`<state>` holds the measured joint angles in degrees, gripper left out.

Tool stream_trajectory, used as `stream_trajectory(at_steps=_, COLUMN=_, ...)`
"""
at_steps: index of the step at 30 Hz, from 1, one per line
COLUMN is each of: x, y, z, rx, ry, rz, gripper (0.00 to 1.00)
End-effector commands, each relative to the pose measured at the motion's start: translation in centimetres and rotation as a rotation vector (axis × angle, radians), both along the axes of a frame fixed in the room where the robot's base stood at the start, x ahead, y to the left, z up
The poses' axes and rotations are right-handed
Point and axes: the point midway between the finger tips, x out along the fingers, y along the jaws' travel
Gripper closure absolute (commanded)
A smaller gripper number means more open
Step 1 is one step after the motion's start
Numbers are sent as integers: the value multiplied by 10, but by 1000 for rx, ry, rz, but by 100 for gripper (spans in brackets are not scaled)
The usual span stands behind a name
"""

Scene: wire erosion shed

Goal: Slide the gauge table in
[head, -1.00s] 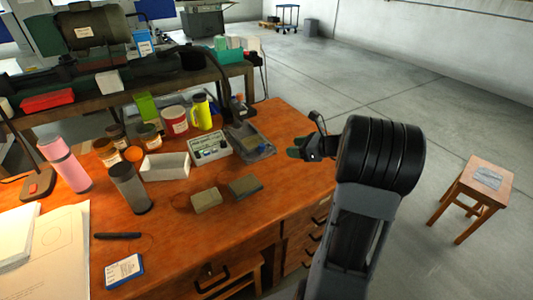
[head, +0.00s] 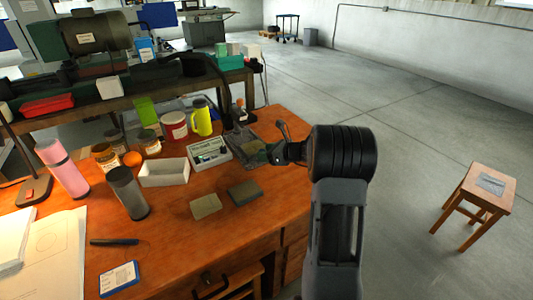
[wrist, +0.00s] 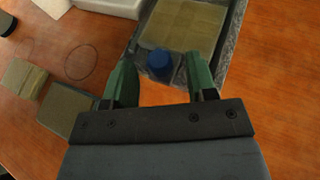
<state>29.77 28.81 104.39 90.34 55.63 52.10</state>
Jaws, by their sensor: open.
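The gauge table, a tan plate with a grid of lines (wrist: 180,28), sits on a grey stone-like base (wrist: 232,45) on the orange wooden desk. A blue knob (wrist: 160,65) stands at its near edge in the wrist view. In the head view the base (head: 238,138) is at the desk's right side, partly hidden by my gripper. My gripper (head: 266,154) is at its near right end. In the wrist view my gripper (wrist: 161,80) is open, its green fingers on either side of the knob, without visible contact.
Two flat blocks (head: 206,206) (head: 244,192), a white tray (head: 164,170) and a box of small parts (head: 209,154) stand left of the base. A yellow flask (head: 201,118) and jars are behind. A stool (head: 480,187) stands on open floor at right.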

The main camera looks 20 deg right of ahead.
Motion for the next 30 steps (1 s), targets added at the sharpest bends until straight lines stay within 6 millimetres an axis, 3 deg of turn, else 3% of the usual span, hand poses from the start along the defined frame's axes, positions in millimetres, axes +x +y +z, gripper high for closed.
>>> stream_trajectory(at_steps=9, x=1, y=1, z=0, rx=0, ry=0, rz=0, gripper=48)
stream_trajectory(at_steps=25, x=1, y=1, z=0, rx=0, ry=0, rz=0, gripper=99)
stream_trajectory(at_steps=30, x=1, y=1, z=0, rx=0, ry=0, rz=0, gripper=100)
